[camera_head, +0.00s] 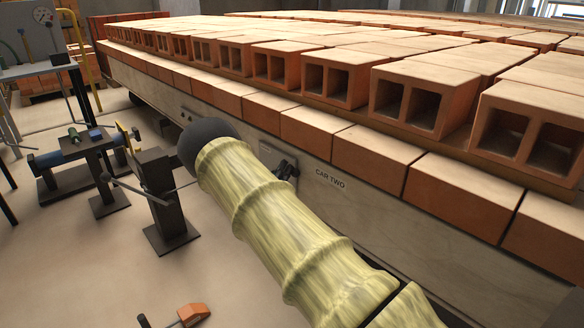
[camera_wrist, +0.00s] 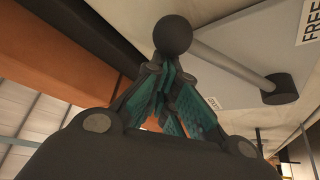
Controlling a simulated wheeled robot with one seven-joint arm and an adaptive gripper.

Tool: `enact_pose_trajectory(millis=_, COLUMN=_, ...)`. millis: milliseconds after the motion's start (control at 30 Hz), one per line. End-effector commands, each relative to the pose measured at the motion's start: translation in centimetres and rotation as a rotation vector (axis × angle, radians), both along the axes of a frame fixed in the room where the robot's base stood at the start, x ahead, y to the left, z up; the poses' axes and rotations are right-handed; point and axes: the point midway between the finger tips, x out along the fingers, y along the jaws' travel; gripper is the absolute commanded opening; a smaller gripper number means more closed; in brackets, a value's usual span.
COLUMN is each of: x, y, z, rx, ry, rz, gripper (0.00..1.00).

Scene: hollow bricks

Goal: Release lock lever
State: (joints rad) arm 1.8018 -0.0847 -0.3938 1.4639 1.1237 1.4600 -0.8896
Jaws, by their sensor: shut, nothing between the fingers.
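The lock lever (camera_wrist: 225,62) shows in the wrist view as a grey rod with a dark ball knob at one end and a dark round hub at the other. It is mounted on a pale grey plate (camera_wrist: 235,28) with a "FREE" label at the upper right and a second, mostly hidden label. My gripper (camera_wrist: 168,72) is shut, with its teal-padded fingers meeting just below the knob in the picture. Nothing shows between the fingers, and I cannot tell whether they touch the knob. In the head view my sleeved arm hides much of the car's side near a small plate.
The car (camera_head: 330,182), labelled "CAR TWO", carries rows of hollow bricks (camera_head: 425,95). A dark post stand (camera_head: 168,195) and blue machinery (camera_head: 62,157) stand to the left of my arm. An orange-headed tool (camera_head: 193,312) lies at the bottom. Some floor (camera_head: 75,255) at lower left is clear.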

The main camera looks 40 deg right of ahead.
Motion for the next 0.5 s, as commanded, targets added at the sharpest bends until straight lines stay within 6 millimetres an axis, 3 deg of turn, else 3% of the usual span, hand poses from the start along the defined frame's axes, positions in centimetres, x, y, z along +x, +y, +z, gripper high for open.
enact_pose_trajectory(millis=500, x=-0.1, y=0.39, z=-0.71, rx=0.007, ry=-0.009, rz=0.001, gripper=0.0)
